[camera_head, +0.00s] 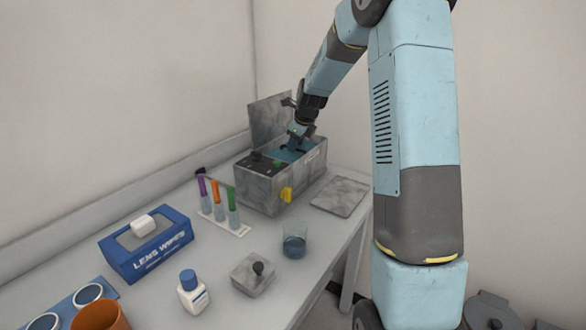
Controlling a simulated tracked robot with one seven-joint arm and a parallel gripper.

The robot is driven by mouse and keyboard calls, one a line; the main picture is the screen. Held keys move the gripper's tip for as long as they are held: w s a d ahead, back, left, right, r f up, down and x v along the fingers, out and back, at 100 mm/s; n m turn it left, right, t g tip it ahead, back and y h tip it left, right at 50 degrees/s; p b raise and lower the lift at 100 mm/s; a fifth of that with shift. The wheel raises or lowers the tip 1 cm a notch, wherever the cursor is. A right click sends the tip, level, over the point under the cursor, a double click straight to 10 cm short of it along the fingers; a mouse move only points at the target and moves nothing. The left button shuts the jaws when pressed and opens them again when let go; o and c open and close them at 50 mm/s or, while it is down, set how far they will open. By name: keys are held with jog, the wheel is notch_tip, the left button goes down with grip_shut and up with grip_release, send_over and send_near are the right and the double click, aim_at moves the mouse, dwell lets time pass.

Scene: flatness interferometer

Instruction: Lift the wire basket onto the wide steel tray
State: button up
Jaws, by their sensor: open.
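A grey metal bath (267,190) stands at the back of the bench with its lid (270,118) raised and blue liquid (283,155) inside. My gripper (296,148) reaches down into the bath's opening from above and is open. The wire basket cannot be made out clearly; the dark shapes at the gripper's tips may be part of it, but they are too small to tell. Whether the fingers touch anything is also unclear. A flat, wide steel tray (340,196) lies on the bench just right of the bath, with nothing on it.
A rack with several coloured-cap tubes (220,210) stands in front of the bath. Nearby are a beaker (294,240), a knobbed grey block (253,274), a white bottle (192,292) and a lens wipes box (146,243). The bench's right edge runs close to the tray.

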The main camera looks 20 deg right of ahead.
jog(key=shift+w+a+x, duration=0.1)
jog(key=shift+a+x, duration=0.05)
jog(key=shift+x, duration=1.35)
jog(key=shift+w+a+x, duration=0.15)
jog(key=shift+x, duration=1.35)
jog(key=shift+r, duration=0.1)
grip_shut()
